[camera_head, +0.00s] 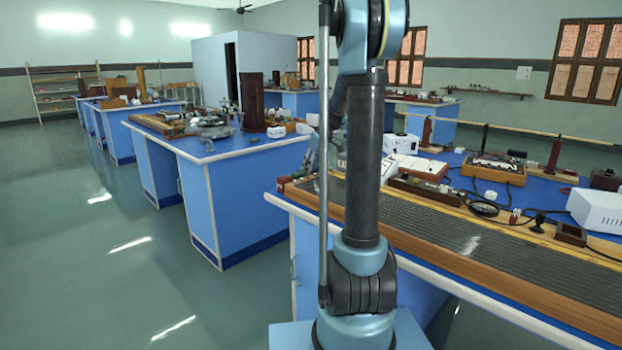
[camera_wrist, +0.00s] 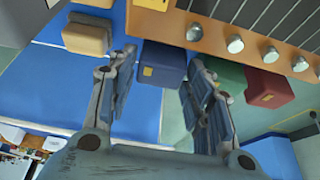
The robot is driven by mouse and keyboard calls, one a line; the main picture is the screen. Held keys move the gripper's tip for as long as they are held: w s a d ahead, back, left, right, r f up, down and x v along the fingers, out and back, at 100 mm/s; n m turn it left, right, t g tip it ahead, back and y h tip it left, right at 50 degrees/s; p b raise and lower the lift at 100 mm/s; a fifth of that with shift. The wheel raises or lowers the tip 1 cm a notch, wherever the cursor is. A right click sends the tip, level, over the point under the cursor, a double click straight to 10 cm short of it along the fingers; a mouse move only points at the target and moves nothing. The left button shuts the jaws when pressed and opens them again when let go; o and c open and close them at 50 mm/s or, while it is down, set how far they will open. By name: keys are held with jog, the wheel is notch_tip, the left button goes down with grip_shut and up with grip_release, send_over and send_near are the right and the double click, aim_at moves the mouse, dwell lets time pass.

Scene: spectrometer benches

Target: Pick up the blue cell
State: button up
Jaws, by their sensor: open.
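The blue cell (camera_wrist: 163,64) is a small dark blue block with a small yellow mark, in the upper middle of the wrist view. My gripper (camera_wrist: 164,70) is open, with one finger on each side of the cell in the picture. Whether the fingers touch it, or how deep they reach around it, I cannot tell. In the head view my arm stands in front of the bench end, and I cannot make out the gripper or the blue cell there.
A tan cell (camera_wrist: 87,35) lies left of the blue one; a green cell (camera_wrist: 227,70) and red cell (camera_wrist: 266,88) lie right. A wooden board with metal knobs (camera_wrist: 235,44) borders them. In the head view, a long ridged wooden apparatus (camera_head: 480,240) lines the bench; floor (camera_head: 100,260) is clear at left.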

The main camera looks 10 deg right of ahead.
jog(key=shift+w+a+f, duration=0.1)
jog(key=shift+f, duration=0.25)
jog(key=c, duration=0.8)
jog(key=shift+r, duration=6.5)
